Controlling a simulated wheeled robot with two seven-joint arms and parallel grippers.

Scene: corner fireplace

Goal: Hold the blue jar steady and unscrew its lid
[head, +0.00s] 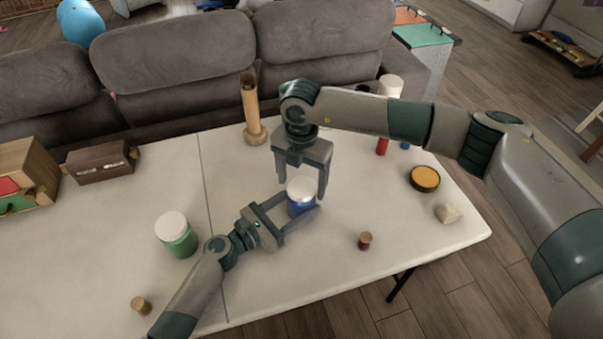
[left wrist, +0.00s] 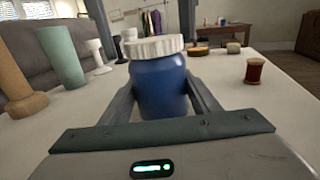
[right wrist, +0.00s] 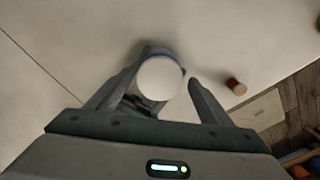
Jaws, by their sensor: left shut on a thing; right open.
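The blue jar (head: 300,203) stands upright on the white table with its white lid (head: 301,187) on top. My left gripper (head: 302,214) is shut on the jar's body from the side. In the left wrist view the blue jar (left wrist: 160,88) sits between both fingers, and its ribbed white lid (left wrist: 155,47) is clear above them. My right gripper (head: 302,193) points down from above, open, with one finger on each side of the lid.
A green jar with a white lid (head: 176,234) stands left of my left gripper. A wooden post (head: 252,112) stands behind, near the sofa (head: 175,60).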

